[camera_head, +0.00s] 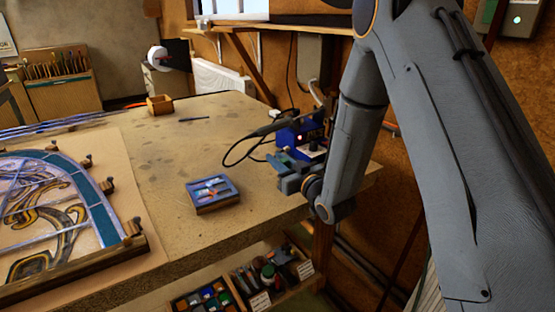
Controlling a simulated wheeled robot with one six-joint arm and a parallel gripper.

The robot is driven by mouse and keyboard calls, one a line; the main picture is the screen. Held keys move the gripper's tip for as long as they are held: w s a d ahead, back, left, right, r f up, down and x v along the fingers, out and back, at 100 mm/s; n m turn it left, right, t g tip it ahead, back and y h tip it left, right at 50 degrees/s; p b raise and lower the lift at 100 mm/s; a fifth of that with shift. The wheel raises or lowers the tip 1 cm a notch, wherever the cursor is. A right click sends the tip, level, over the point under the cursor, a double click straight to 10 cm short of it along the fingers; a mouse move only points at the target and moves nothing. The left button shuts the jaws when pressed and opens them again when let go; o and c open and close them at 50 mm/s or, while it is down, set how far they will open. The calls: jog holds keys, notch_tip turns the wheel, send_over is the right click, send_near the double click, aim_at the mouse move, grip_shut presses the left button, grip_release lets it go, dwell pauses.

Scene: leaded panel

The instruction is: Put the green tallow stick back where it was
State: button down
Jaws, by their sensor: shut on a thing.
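My gripper (284,174) is at the right end of the workbench, in front of the blue soldering station. It is shut on a small greenish piece, which I take to be the green tallow stick (287,162); it is mostly hidden by the jaws and hard to make out. A shallow blue tray (203,208) stands on the bench to the left of my gripper, apart from it. Several small white, orange and reddish pieces lie in the tray, too small to tell apart.
The soldering station (291,137) with its looping black cable stands close behind my gripper. The leaded panel (98,208) fills the left of the bench (165,165). A small wooden box (159,104) and a dark thin tool (194,119) lie farther back. The bench middle is clear.

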jog(key=c, duration=2)
grip_release()
jog(key=shift+f, duration=0.15)
jog(key=shift+c, duration=0.2)
jog(key=o, duration=0.4)
jog(key=shift+r, duration=0.25)
jog(key=b+v, duration=0.2)
jog(key=v, duration=1)
jog(key=shift+f, duration=0.1)
